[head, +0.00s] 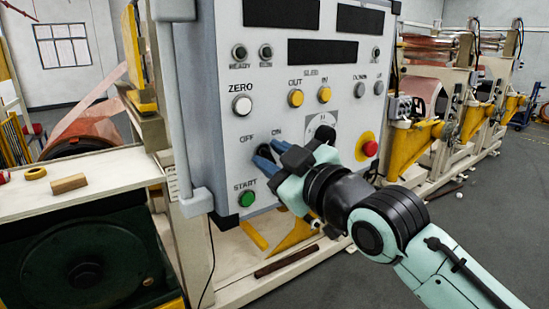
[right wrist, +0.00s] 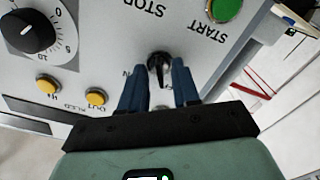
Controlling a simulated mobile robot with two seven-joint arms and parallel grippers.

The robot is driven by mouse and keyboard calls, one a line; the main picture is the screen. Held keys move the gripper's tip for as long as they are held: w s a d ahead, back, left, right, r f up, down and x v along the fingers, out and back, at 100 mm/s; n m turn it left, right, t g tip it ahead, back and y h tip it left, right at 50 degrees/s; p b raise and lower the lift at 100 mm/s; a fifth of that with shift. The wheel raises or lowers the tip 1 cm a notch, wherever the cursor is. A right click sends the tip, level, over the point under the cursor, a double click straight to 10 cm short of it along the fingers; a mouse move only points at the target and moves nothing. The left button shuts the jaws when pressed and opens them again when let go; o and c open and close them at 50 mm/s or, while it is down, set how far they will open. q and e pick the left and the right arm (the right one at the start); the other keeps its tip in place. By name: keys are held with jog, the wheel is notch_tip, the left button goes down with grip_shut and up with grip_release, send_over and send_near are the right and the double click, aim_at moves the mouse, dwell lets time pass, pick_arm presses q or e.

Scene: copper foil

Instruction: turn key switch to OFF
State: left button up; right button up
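The key switch (right wrist: 159,64) is a small round black switch on the light grey control panel (head: 212,100). In the right wrist view, upside down, it lies between the tips of my right gripper (right wrist: 158,82). The two blue fingers stand apart on either side of it, and I see no clear grip on it. In the head view my right gripper (head: 265,157) reaches the panel from the lower right, just below the OFF and ON labels, and largely hides the switch. Which label the switch points to is unclear. My left gripper is not in view.
A green START button (head: 247,199) is just below my right fingers. A white ZERO button (head: 242,105) is above, and a red emergency button (head: 370,148) is to the right. A black dial (right wrist: 28,30) is also near. A bench with a wooden block (head: 69,184) stands at left.

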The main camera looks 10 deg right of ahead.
jog(key=shift+s, duration=0.1)
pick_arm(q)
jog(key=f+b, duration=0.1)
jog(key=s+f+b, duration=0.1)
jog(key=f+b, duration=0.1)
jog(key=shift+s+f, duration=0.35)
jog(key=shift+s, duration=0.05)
pick_arm(e)
jog(key=v, duration=1.3)
jog(key=shift+s, duration=0.1)
